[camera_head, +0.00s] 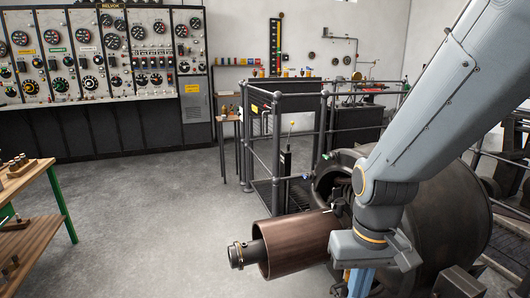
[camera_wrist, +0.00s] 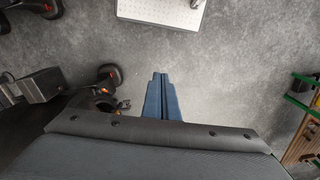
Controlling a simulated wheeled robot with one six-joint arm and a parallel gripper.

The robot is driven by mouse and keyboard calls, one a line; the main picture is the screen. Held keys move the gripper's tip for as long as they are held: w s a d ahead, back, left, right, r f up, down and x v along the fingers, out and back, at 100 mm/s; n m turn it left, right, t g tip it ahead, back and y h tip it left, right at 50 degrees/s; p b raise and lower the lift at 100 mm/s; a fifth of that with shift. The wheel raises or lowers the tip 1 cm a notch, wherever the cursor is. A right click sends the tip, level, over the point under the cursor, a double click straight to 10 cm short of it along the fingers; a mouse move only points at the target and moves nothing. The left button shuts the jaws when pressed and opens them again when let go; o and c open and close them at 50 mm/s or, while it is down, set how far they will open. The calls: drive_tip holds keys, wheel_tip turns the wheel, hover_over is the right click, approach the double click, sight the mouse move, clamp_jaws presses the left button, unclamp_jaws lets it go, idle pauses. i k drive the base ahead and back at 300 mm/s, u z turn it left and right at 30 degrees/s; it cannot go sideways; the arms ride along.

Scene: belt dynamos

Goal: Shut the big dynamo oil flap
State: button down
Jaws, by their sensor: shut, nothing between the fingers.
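The big dynamo (camera_head: 455,210) stands at the right in the head view, a dark rounded machine partly hidden behind my arm. A brown drum (camera_head: 295,245) with a dark shaft end (camera_head: 241,254) sticks out from it toward the left. I cannot make out the oil flap in either view, nor whether it is open. My gripper (camera_wrist: 160,76) points over bare grey floor in the wrist view, its blue fingers together and empty. In the head view only its blue upper part shows, at the bottom edge in front of the dynamo; the fingertips are out of frame.
A dark railing (camera_head: 276,150) stands behind the drum, left of the dynamo. A wooden bench (camera_head: 27,178) with green legs is at the left. A panel wall with dials (camera_head: 100,60) runs along the back. The floor (camera_head: 150,220) between bench and drum is clear.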

sight(336, 192)
drive_tip(key=u, duration=1.25)
drive_tip(key=i, duration=4.3)
drive_tip(key=z, duration=1.3)
